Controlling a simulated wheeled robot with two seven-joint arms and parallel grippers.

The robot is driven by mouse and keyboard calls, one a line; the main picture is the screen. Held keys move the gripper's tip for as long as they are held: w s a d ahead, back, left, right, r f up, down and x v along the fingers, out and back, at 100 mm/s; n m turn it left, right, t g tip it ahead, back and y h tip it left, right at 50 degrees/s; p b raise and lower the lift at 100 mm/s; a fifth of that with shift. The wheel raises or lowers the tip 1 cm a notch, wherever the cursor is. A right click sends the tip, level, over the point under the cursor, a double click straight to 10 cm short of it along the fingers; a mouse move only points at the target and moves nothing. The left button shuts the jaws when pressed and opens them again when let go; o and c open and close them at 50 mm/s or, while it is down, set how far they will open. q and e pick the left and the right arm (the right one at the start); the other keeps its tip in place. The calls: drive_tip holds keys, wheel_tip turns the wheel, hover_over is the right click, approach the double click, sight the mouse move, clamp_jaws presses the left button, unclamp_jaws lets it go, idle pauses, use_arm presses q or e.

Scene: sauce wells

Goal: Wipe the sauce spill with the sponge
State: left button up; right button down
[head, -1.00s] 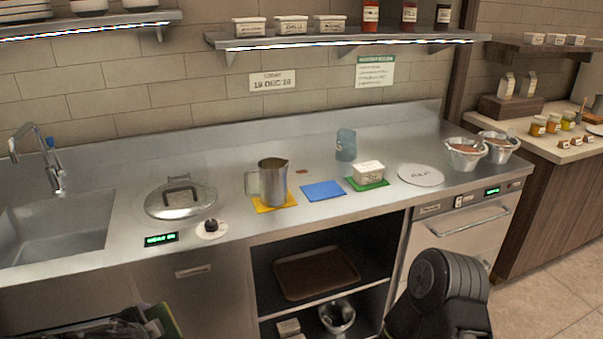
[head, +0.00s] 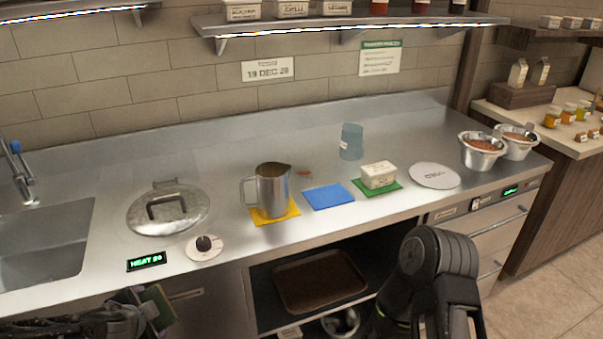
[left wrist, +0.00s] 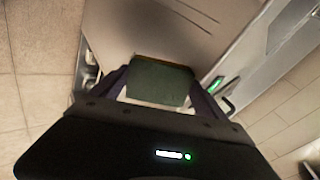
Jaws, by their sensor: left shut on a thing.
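A small reddish-brown sauce spill (head: 304,174) lies on the steel counter (head: 250,150), just behind the blue mat and right of the metal pitcher. My left gripper (head: 143,312) is low at the left, in front of the counter and below its top. It is shut on the sponge (head: 158,305), a green pad with a yellowish side, well away from the spill. The sponge (left wrist: 160,82) also shows between the fingers of my left gripper (left wrist: 158,92) in the left wrist view. My right arm shows at the lower right, but its gripper is out of view.
The metal pitcher (head: 272,190) stands on a yellow mat (head: 277,217). Nearby are the blue mat (head: 329,197), a labelled white tub (head: 379,174) on a green mat (head: 396,186) and a blue cup (head: 351,141). A lid (head: 140,214) and a dial (head: 205,245) are left. An open shelf lies below.

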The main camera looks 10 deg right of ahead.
use_arm(q)
drive_tip(key=shift+s+a, duration=0.1)
drive_tip(key=shift+a, duration=0.05)
drive_tip(key=shift+a+r+m, duration=0.15)
drive_tip(key=shift+r+m, duration=0.15)
drive_tip(key=shift+r, duration=0.25)
drive_tip(key=shift+w+d+r, duration=0.1)
drive_tip(key=shift+w+r, duration=0.1)
drive_tip(key=shift+r, duration=0.45)
drive_tip(key=shift+w+d+r, duration=0.1)
drive_tip(key=shift+w+r, duration=0.1)
drive_tip(key=shift+r, duration=0.5)
drive_tip(key=shift+w+d+r, duration=0.1)
drive_tip(key=shift+w+r, duration=0.1)
drive_tip(key=shift+r, duration=0.45)
